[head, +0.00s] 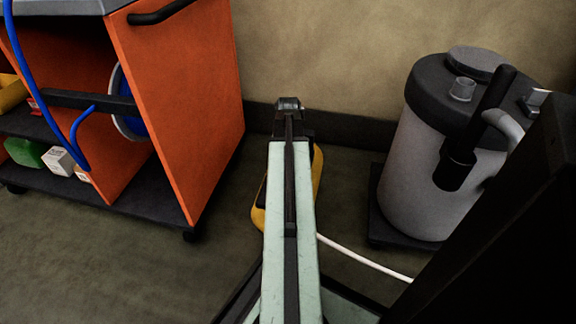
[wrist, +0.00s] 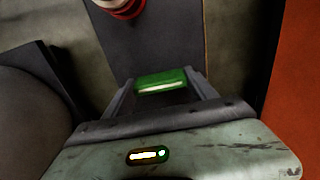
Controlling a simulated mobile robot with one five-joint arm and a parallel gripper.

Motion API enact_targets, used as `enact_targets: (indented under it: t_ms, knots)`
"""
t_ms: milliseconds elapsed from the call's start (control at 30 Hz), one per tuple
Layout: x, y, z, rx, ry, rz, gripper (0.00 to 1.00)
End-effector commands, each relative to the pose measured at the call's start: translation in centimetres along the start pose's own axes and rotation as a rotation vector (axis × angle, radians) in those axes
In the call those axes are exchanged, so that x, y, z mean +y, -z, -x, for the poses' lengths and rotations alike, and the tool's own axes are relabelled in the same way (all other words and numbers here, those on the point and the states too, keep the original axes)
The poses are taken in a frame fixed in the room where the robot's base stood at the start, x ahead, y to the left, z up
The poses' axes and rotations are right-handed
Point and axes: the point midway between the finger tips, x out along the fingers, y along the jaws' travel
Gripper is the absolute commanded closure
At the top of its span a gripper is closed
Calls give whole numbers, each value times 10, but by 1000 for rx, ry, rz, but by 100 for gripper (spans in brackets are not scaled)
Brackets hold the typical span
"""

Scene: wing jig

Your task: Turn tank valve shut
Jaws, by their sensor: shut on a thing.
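In the wrist view, my gripper (wrist: 161,92) has its two grey fingers at either side of a small green piece (wrist: 162,77) with a pale stripe. It is shut on this piece. I cannot tell whether the green piece is the tank valve's handle. In the head view, my arm reaches forward over the floor, and its gripper end is hidden. No tank valve can be made out clearly in either view. A red ringed part (wrist: 120,8) shows at the top of the wrist view, partly cut off.
In the head view, an orange cart (head: 190,110) stands at left. A grey drum with a black lid (head: 420,185) stands at right on a dark base. A yellow object (head: 318,175) lies behind my arm, with a white cord (head: 370,265) running right. Floor is clear at lower left.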

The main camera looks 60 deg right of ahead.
Motion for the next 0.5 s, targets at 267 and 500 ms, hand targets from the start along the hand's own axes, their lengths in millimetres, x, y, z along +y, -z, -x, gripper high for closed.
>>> enact_targets:
  t_ms: [267,500]
  knots:
    - [0,0,0,-1,0,-33,75]
    - [0,0,0,-1,0,-34,75]
